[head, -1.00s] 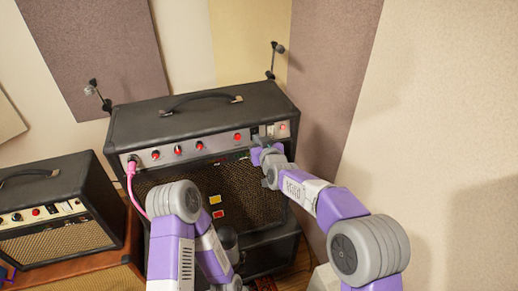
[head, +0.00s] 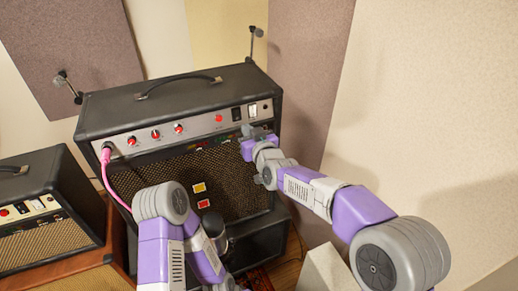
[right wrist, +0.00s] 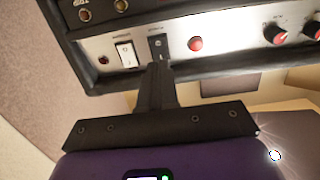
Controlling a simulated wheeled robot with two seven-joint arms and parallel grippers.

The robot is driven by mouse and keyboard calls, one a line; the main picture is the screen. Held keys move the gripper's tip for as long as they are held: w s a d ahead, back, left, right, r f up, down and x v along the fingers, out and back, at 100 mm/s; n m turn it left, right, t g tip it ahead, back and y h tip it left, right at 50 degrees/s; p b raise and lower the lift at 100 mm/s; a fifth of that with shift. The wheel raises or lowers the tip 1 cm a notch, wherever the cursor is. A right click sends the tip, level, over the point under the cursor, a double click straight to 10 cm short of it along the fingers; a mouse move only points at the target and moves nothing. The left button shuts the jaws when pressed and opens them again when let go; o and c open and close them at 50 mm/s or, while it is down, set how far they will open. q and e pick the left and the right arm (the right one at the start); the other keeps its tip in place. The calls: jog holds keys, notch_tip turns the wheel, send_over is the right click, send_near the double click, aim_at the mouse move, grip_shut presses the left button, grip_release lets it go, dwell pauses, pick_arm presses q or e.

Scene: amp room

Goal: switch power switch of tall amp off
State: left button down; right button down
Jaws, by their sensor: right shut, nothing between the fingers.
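The tall amp (head: 195,190) is a black cabinet with a silver control panel along its upper front. Near the panel's right end are a black rocker switch (head: 236,114) and a white one (head: 252,111). Both also show in the right wrist view, black (right wrist: 158,42) and white (right wrist: 126,54); their labels are too small to read. My right gripper (head: 258,131) is shut and empty, just below the panel's right end. In the right wrist view its closed fingertips (right wrist: 158,68) line up just below the black switch; contact cannot be told. My left gripper is out of view.
A pink cable (head: 108,180) plugs into the panel's left end. A red lamp (head: 219,118) and several red-capped knobs (head: 155,134) line the panel. A shorter amp (head: 45,210) stands at left. A wall panel (head: 310,75) is close on the right.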

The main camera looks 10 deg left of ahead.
jog(key=v, duration=0.7)
jog(key=shift+d, duration=0.15)
jog(key=s+d+f+m+g+h, duration=0.2)
jog(key=d+f, duration=0.3)
jog(key=f, duration=0.6)
jog(key=s+d+f+m+g+h, duration=0.15)
jog(key=d+f, duration=0.35)
jog(key=f, duration=0.6)
jog(key=s+d+f+m+g+h, duration=0.1)
jog(key=s+d+f+g+h, duration=0.2)
jog(key=f, duration=0.8)
jog(key=s+d+f+m+g, duration=0.2)
jog(key=s+d+f+g, duration=0.1)
jog(key=s+f, duration=0.4)
jog(key=s+d+f+m+g+y, duration=0.1)
jog(key=s+d+f+m+g, duration=0.2)
jog(key=s, duration=1)
notch_tip(320, 180, down, 5)
jog(key=shift+s+d+g, duration=0.35)
jog(key=shift+s+d, duration=0.05)
jog(key=shift+d, duration=0.85)
